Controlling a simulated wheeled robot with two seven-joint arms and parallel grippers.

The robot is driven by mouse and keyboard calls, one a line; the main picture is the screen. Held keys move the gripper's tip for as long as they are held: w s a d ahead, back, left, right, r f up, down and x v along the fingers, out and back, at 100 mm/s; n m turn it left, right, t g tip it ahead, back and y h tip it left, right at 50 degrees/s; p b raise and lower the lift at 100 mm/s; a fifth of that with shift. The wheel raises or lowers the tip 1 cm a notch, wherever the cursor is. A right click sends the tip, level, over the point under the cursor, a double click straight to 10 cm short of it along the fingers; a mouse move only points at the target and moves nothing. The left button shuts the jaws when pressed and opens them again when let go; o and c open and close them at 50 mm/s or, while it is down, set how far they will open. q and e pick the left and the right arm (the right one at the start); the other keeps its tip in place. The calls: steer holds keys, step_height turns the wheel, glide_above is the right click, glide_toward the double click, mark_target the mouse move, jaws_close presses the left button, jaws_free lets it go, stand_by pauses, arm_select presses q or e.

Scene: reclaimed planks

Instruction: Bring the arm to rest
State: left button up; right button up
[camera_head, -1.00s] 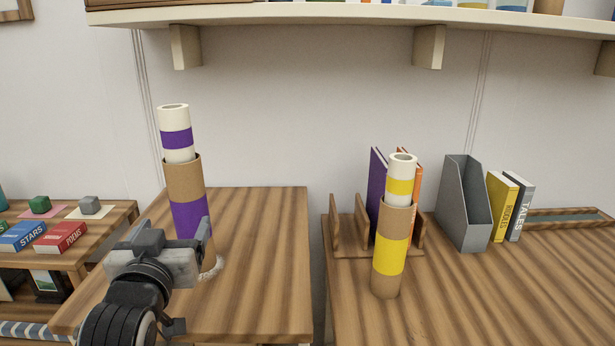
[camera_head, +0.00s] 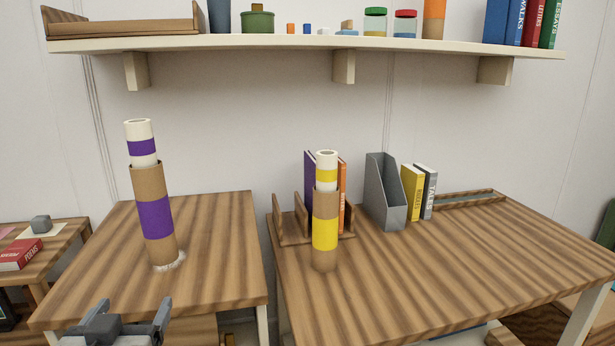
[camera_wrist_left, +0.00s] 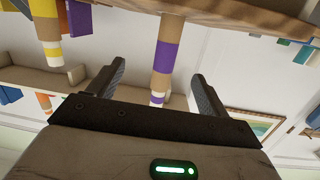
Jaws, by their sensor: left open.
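My left gripper (camera_head: 133,314) is open and empty at the lower left of the head view, low in front of the left table's front edge. In the left wrist view its two fingers (camera_wrist_left: 155,88) stand apart with nothing touching them. A cardboard tube with a purple band (camera_head: 154,218) stands upright on the left table, with a white purple-banded roll (camera_head: 141,143) in its top. The tube also shows between the fingers, farther off, in the left wrist view (camera_wrist_left: 168,55). My right gripper is not in view.
A yellow-banded tube (camera_head: 325,232) with a white roll stands on the right table (camera_head: 430,270). Behind it are a wooden book rack (camera_head: 283,230), a grey file holder (camera_head: 385,190) and books. A shelf (camera_head: 300,43) runs above. A gap separates the tables.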

arm_select(q)
steer(key=s+d+f+m+g+h+p, duration=0.1)
steer(key=s+d+f+g+h, duration=0.1)
steer(key=s+d+f, duration=0.4)
steer(key=s+d+f+m+g+h+p, duration=0.1)
steer(key=s+d+f, duration=0.5)
steer(key=f, duration=0.8)
steer(key=s+m+g+h, duration=0.1)
steer(key=s+g+h, duration=0.1)
steer(key=s+h, duration=0.1)
steer(key=shift+s+d+m+g, duration=0.25)
steer(key=shift+d+m+g, duration=0.05)
steer(key=shift+d, duration=0.05)
